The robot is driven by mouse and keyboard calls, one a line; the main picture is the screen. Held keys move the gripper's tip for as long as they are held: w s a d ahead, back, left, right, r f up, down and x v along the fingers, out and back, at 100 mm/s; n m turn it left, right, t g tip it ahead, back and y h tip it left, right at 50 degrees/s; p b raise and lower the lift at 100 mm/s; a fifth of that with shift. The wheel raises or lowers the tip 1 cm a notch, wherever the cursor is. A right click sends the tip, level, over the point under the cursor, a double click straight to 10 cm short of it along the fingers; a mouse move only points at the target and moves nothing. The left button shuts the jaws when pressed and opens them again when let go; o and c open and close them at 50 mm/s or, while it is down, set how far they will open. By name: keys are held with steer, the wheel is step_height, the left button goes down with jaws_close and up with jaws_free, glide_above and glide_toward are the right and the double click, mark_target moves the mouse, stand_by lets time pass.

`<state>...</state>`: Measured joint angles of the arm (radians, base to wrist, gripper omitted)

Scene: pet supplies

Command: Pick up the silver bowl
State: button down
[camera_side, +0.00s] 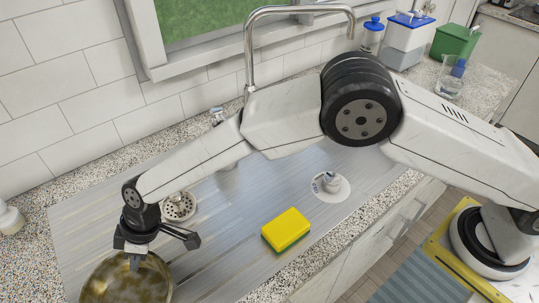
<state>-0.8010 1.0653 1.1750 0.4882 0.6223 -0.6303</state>
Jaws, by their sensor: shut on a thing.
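A round bowl (112,287) is at the lower left, partly cut off by the bottom edge. Its inside looks brownish-gold and blotchy, with a shiny rim, rather than plain silver. My gripper (136,258) is at the bowl's far rim, pointing down, and is shut on the bowl. One dark fingertip shows against the bowl's inside. The other contact is hidden behind the gripper. Whether the bowl is lifted off the surface beneath it cannot be told.
A yellow and green sponge (286,230) lies on the ribbed metal surface (235,262). A drain (178,206) and a tall faucet (248,60) are behind. Blue-lidded containers (405,37), a green box (455,42) and a glass (449,80) stand back right.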

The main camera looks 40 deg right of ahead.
steer(key=shift+r, duration=0.15)
steer(key=shift+r, duration=1.45)
steer(key=shift+s+d+r, duration=0.15)
steer(key=shift+s+r, duration=0.05)
steer(key=shift+r, duration=0.1)
steer(key=s+d+r, duration=0.2)
steer(key=r, duration=0.1)
steer(key=s+d+r, duration=0.1)
steer(key=r, duration=0.1)
steer(key=shift+s+d+r, duration=0.1)
steer(key=shift+s+r, duration=0.1)
steer(key=shift+r, duration=0.05)
steer(key=s+d+r, duration=0.3)
steer(key=s+d, duration=0.3)
steer(key=shift+s+r, duration=0.2)
steer(key=shift+r, duration=0.15)
steer(key=shift+d, duration=0.1)
